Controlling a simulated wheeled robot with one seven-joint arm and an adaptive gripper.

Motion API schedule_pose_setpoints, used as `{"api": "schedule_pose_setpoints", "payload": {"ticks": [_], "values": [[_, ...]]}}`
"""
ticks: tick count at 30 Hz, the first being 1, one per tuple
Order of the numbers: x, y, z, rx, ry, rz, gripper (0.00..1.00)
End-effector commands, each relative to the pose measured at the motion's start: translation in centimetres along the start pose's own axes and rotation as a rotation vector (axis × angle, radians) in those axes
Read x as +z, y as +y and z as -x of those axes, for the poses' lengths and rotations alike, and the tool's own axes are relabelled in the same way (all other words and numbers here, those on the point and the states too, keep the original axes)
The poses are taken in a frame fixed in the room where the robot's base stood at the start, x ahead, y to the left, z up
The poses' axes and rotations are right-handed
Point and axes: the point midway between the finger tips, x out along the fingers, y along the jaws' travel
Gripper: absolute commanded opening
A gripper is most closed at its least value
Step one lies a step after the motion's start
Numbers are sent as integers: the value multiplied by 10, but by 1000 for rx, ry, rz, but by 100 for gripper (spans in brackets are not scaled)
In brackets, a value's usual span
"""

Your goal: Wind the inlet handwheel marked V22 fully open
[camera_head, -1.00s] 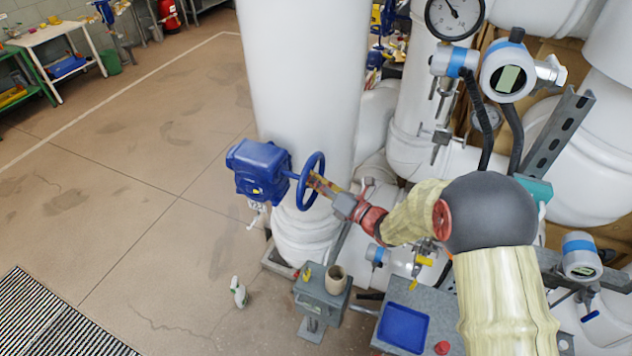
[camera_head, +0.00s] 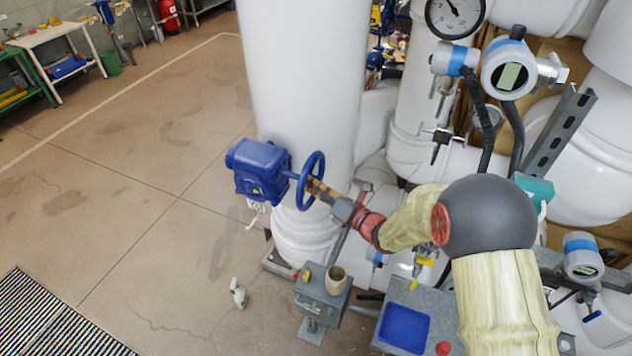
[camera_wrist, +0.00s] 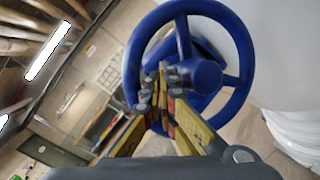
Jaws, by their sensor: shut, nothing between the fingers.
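A blue handwheel (camera_head: 311,181) stands out on a short stem from a blue gearbox (camera_head: 262,170) beside a large white pipe. No V22 mark is legible. My gripper (camera_head: 312,186) is at the near face of the wheel in the head view. In the wrist view the wheel (camera_wrist: 236,45) fills the upper middle, with its hub at centre right and spokes running to the rim. My gripper's yellow-and-black fingers (camera_wrist: 163,95) are shut with nothing between them. Their tips overlap the opening left of the hub; I cannot tell whether they touch a spoke.
Pipes and gauges crowd the right; the left floor is open.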

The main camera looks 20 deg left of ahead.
Motion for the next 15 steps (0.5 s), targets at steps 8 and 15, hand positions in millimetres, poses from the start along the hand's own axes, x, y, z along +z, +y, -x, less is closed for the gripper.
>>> {"api": "schedule_pose_setpoints", "payload": {"ticks": [8, 15], "values": [[-20, -7, 3, -3, 5, -3, 0], [-18, -6, 3, -2, 4, -2, 0]]}}
